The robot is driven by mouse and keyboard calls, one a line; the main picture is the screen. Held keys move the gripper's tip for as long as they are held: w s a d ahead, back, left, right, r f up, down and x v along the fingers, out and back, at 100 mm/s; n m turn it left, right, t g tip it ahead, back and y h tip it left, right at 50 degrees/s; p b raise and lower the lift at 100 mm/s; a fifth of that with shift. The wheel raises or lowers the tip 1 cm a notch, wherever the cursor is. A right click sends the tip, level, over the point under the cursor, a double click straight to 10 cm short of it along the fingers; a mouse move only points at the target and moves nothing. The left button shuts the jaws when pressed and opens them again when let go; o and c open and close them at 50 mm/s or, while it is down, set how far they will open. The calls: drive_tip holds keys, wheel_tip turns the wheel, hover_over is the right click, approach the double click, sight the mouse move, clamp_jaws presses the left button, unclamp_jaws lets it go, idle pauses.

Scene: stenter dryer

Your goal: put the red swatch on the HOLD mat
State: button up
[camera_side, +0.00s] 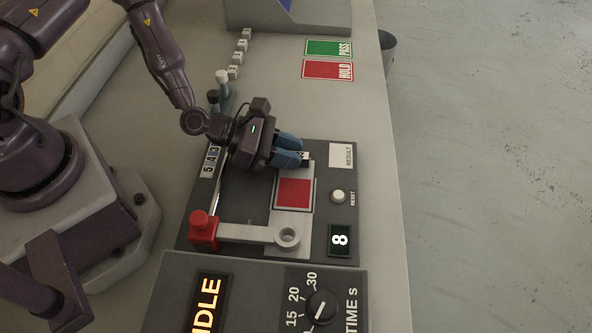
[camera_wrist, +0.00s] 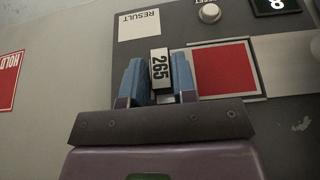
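The red swatch (camera_side: 293,193) lies flat on a light plate of the dark tester panel, inside a pale border; it also shows in the wrist view (camera_wrist: 222,70). The red HOLD mat (camera_side: 320,69) lies flat at the back of the table, bare; part of it shows at the left of the wrist view (camera_wrist: 7,80). My gripper (camera_side: 290,153) is low at the swatch's far edge. I cannot tell whether this block is joined to the swatch.
A pale lever arm (camera_side: 250,233) with a red knob (camera_side: 201,225) and ring end lies just nearer than the swatch. A green PASS mat (camera_side: 322,48) is beside HOLD. Several small white blocks (camera_side: 239,58) stand at back left. Table between panel and mats is clear.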

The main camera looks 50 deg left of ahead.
clamp_jaws()
wheel_tip(320, 180, up, 10)
drive_tip(key=w+a+r+n+t+y, duration=0.2)
drive_tip(key=w+a+r+n+y, duration=0.2)
drive_tip(key=a, duration=0.2)
drive_tip(key=w+a+r+n+t+y, duration=0.2)
drive_tip(key=w+a+r+n+y, duration=0.2)
drive_tip(key=a+n+y, duration=0.1)
drive_tip(key=shift+a+y, duration=0.3)
drive_tip(key=shift+a, duration=0.35)
drive_tip(key=shift+r, duration=0.1)
